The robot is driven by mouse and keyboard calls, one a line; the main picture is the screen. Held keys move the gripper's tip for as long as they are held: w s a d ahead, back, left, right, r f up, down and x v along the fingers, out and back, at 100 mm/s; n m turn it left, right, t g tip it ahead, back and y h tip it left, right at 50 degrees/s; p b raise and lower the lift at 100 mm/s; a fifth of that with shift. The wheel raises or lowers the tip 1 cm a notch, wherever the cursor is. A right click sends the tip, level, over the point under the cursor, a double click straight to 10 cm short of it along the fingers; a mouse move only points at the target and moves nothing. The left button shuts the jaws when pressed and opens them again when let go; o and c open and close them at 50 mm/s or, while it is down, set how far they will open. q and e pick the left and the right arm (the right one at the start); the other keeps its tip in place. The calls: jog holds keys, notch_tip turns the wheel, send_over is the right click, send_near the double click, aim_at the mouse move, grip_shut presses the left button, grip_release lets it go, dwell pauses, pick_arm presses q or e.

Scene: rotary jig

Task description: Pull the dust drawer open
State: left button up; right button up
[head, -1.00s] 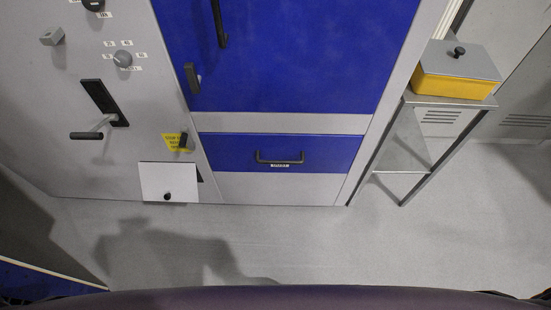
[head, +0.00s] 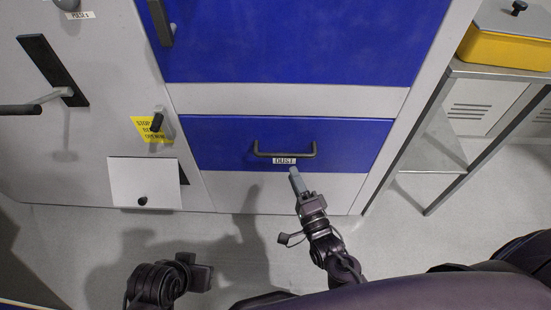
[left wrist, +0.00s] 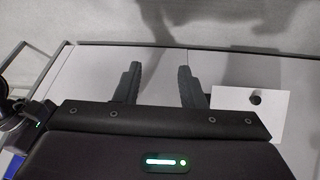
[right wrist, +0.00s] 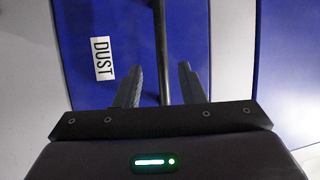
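The dust drawer (head: 350,140) has a blue front, looks closed, and carries a dark bar handle (head: 285,155) with a "DUST" label (head: 284,161) just below it. My right gripper (head: 294,172) is just below the label in the head view. In the right wrist view, its two fingers (right wrist: 159,85) are open, and the handle bar (right wrist: 160,40) runs in line between them. I cannot tell whether the fingers reach around the bar. My left gripper (head: 203,278) is low, over the floor; its fingers (left wrist: 158,85) are open and empty.
A blue door (head: 290,45) is above the drawer. Left of it are a yellow sign (head: 148,128), a white panel with a knob (head: 145,185) and a lever (head: 20,109). A metal stand (head: 500,72) with a yellow box (head: 505,48) is at right. The floor in front is clear.

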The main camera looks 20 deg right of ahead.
aim_at(285, 155)
jog(key=b+x, duration=0.1)
jog(key=x, duration=0.6)
jog(key=shift+w+r, duration=0.2)
jog(key=shift+w, duration=0.15)
jog(key=shift+c, duration=0.4)
grip_shut()
